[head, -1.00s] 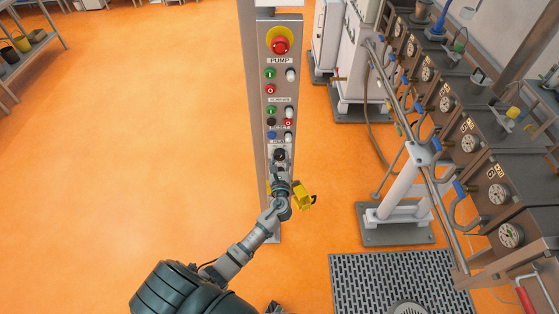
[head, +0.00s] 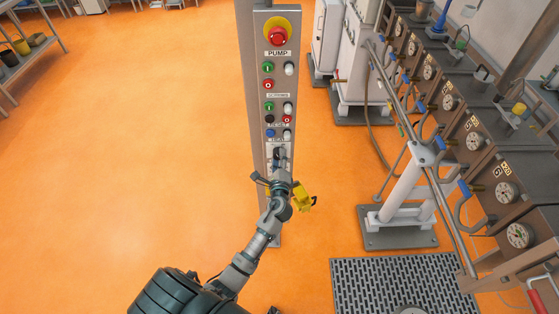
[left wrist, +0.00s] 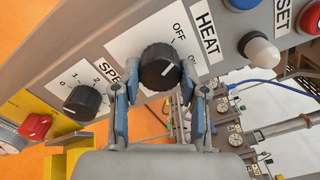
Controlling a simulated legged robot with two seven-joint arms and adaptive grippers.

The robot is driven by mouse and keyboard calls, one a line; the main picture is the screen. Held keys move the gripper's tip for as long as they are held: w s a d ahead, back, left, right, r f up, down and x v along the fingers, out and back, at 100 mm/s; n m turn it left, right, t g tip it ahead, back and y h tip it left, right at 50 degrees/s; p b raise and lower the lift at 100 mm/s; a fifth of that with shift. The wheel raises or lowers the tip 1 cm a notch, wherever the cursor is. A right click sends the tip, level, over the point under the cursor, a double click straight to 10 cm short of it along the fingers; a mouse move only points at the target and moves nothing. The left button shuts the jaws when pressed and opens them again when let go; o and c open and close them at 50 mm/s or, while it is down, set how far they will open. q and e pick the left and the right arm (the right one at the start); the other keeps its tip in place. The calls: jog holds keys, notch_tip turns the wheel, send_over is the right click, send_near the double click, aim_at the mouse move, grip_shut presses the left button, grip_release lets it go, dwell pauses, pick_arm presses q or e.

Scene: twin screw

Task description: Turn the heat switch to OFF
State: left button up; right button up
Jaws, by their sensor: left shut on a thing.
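The heat switch (left wrist: 160,67) is a round black knob with a white pointer line, on a white plate marked HEAT, OFF and ON in the left wrist view. My left gripper (left wrist: 158,92) has its two blue-grey fingers on opposite sides of this knob, shut on it. In the head view my left gripper (head: 279,174) is at the lower part of the grey control column (head: 258,120) and hides most of the knob. The pointer line slants up to the right; its exact setting is hard to tell. My right gripper is not in view.
A black speed knob (left wrist: 82,102) and a red knob (left wrist: 34,127) sit to the left on the panel. A white button (left wrist: 262,51) is to the right. A red emergency button (head: 278,37) tops the column. Orange floor to the left is clear.

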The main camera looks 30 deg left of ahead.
pick_arm(q)
jog(key=shift+n, duration=0.6)
jog(key=o, duration=1)
jog(key=shift+o, duration=0.7)
jog(key=shift+a, duration=0.1)
jog(key=v, duration=1.2)
jog(key=shift+f, duration=0.25)
